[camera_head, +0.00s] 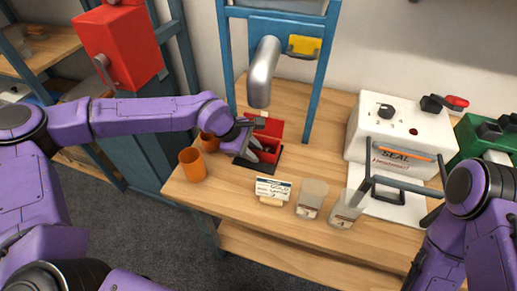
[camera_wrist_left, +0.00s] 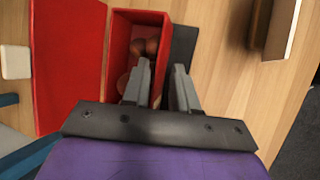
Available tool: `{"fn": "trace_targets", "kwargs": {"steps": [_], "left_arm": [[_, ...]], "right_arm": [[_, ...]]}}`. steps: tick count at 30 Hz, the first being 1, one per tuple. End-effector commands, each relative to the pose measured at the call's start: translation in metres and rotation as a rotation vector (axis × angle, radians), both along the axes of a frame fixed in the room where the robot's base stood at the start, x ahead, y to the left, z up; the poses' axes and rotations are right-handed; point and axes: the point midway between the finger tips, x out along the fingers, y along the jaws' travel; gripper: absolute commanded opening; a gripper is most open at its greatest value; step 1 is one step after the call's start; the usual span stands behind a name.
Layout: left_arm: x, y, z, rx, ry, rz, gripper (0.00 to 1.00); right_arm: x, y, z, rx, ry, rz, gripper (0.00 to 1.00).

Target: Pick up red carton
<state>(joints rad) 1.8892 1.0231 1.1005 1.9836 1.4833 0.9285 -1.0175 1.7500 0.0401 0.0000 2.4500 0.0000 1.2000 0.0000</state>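The red carton (camera_head: 270,126) stands on a dark pad (camera_head: 243,164) on the wooden table, below the metal spout. In the left wrist view the carton (camera_wrist_left: 121,35) is open at the top, its wide red flap (camera_wrist_left: 68,60) lies to the left, and brown chestnuts (camera_wrist_left: 140,48) show inside. My left gripper (camera_head: 258,142) is down at the carton. In the left wrist view its two fingers (camera_wrist_left: 161,80) are apart, one over the inside and one outside the right wall. Contact with the wall is unclear.
Orange cups (camera_head: 192,165) stand left of the carton. A white label card (camera_head: 272,190) and clear cups (camera_head: 311,198) stand in front. The white sealer (camera_head: 400,135) with its lever is at the right. A blue frame (camera_head: 222,50) rises behind the carton.

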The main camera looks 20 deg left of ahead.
Motion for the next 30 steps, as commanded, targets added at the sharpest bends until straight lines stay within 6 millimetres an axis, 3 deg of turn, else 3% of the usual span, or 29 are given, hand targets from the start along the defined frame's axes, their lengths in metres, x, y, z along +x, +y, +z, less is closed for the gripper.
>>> {"fn": "trace_targets", "kwargs": {"steps": [1, 2, 14, 19, 30], "left_arm": [[0.0, 0.0, 0.0, 0.0, 0.0, 0.0, 0.1], [0.0, 0.0, 0.0, 0.0, 0.0, 0.0, 0.0], [0.0, 0.0, 0.002, -0.001, -0.001, -0.001, 0.0], [0.001, -0.001, 0.013, -0.001, -0.004, -0.001, 0.0], [-0.003, -0.091, 0.01, 0.001, -0.003, -0.006, 0.0]], "right_arm": [[0.0, 0.0, 0.0, 0.0, 0.0, 0.0, 0.43], [0.0, 0.0, 0.0, 0.0, 0.0, 0.0, 0.43], [0.0, 0.0, -0.001, 0.0, 0.0, 0.0, 0.43], [0.0, 0.0, -0.006, 0.0, 0.0, 0.0, 0.43], [0.0, 0.0, -0.031, 0.0, 0.0, 0.0, 0.43]]}}
